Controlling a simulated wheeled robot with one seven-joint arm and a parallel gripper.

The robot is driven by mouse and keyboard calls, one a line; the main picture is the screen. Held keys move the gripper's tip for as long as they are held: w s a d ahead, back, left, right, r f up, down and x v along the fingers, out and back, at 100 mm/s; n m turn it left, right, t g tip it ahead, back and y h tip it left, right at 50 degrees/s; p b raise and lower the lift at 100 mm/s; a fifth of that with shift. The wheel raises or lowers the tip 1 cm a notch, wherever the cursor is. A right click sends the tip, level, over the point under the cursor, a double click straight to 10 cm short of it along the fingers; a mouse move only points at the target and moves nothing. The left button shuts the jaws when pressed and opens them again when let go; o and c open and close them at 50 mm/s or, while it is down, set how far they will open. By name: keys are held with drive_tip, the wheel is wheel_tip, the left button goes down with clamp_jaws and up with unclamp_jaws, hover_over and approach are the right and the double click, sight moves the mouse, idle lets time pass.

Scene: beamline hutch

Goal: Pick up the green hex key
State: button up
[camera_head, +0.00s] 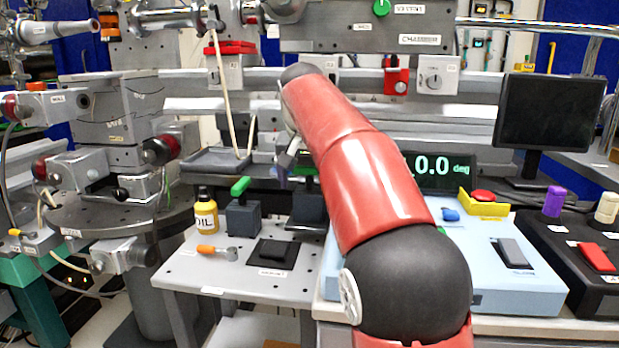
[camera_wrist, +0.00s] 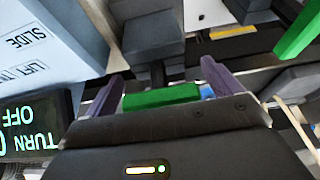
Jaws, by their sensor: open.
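A green bar-shaped handle (camera_wrist: 160,97) lies crosswise between my fingers in the wrist view, on a dark stem from a dark grey block (camera_wrist: 150,38). A second green handle (camera_wrist: 298,35) is at the upper right, outside my fingers. It also stands on a dark block in the head view (camera_head: 240,186). Both look alike, and I cannot tell by shape which is the hex key. My gripper (camera_wrist: 162,68) is open, with its purple fingers on either side of the first handle; contact is not clear. In the head view my arm hides most of this.
A yellow oil bottle (camera_head: 206,216), an orange-handled tool (camera_head: 216,252) and a black pad (camera_head: 272,254) are on the grey bench (camera_head: 190,272). A pale blue panel (camera_head: 530,286) with switches is to the right, beside a green-lit display (camera_head: 448,170). Rails and machinery stand behind.

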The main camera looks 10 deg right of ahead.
drive_tip(key=c, duration=1.4)
drive_tip(key=shift+r, duration=0.1)
wheel_tip(320, 180, up, 10)
drive_tip(key=p, duration=0.5)
